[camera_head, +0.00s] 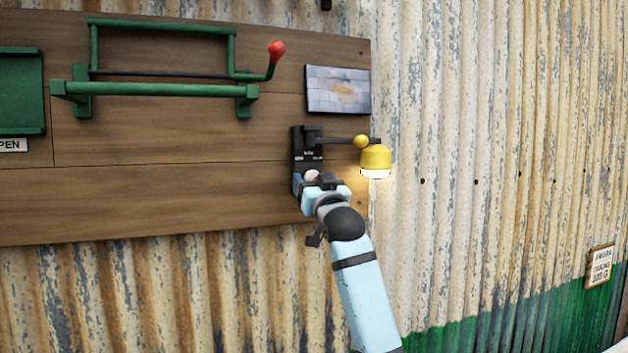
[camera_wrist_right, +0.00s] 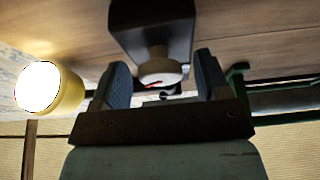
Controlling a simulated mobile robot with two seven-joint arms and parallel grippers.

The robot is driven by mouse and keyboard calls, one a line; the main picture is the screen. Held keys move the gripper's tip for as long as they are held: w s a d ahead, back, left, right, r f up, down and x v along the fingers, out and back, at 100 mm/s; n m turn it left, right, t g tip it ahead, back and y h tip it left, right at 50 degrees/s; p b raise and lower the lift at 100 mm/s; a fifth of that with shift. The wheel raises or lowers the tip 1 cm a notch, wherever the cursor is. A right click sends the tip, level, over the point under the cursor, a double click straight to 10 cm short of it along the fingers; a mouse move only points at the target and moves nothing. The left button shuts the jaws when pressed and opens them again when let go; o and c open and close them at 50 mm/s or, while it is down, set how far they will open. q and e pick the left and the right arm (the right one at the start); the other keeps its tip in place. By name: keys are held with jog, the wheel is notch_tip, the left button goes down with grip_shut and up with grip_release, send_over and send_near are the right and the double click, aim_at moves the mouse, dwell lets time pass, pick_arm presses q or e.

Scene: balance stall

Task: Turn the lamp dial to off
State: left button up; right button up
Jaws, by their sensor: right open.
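The lamp dial (camera_head: 312,175) is a small pale knob low on a black plate (camera_head: 299,147) fixed to the wooden board. In the right wrist view the dial (camera_wrist_right: 160,74) has a short red mark and sits between the two fingers. My right gripper (camera_head: 318,182) is open around the dial; I cannot tell whether a finger touches it. Its fingers show on both sides in the right wrist view (camera_wrist_right: 160,82). The yellow lamp (camera_head: 375,158) hangs on an arm right of the plate and is lit. It glows in the right wrist view (camera_wrist_right: 42,88). My left gripper is not seen.
A green frame with a red-knobbed crank (camera_head: 276,50) is on the board (camera_head: 180,200) at upper left. A grey tiled panel (camera_head: 338,90) is above the lamp. A small sign (camera_head: 600,265) is at far right. The corrugated wall (camera_head: 480,150) right of the lamp is mostly clear.

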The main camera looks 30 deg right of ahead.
jog(key=c, duration=0.9)
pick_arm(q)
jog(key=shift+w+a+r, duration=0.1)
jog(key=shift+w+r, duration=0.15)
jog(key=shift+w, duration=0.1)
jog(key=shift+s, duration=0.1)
pick_arm(e)
jog(key=shift+n, duration=0.3)
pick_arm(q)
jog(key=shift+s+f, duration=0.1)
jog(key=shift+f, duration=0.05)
pick_arm(e)
jog(key=n+g+y, duration=0.2)
jog(key=n, duration=0.7)
jog(key=n+g+y, duration=0.2)
jog(key=n, duration=0.7)
jog(key=n+g+y, duration=0.2)
jog(key=n, duration=0.6)
jog(key=shift+s+d+r+n+y, duration=0.1)
jog(key=shift+d+r+n+y, duration=0.1)
jog(key=shift+r+n+y, duration=0.15)
jog(key=o, duration=0.9)
